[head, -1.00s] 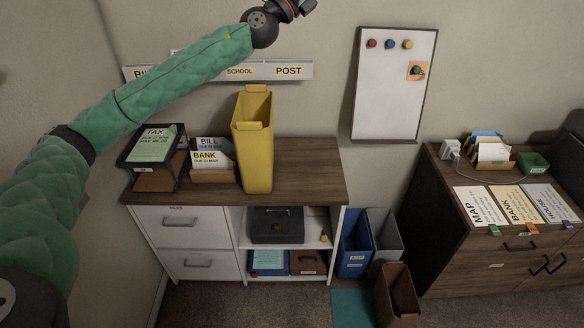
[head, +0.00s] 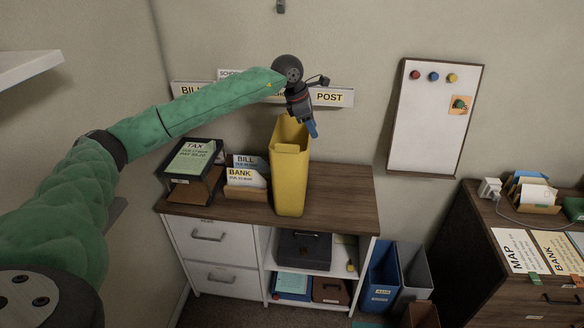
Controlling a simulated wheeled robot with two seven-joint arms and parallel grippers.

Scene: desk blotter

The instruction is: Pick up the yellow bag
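The yellow bag (head: 289,176) is tall and open-topped, and it stands upright on the brown cabinet top, right of the bank and bill letters. My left arm reaches in from the left at the head view. My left gripper (head: 313,130) points down at the bag's upper right rim, with its blue fingertips just over or beside the opening. I cannot tell whether the fingers touch the bag or whether they are apart. My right gripper is not in view.
A letter holder (head: 246,177) and a black tray with a tax sheet (head: 192,157) stand left of the bag. A label rail (head: 334,97) is on the wall behind. The cabinet top (head: 343,201) is clear to the right. Blue and grey bins (head: 382,275) stand on the floor.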

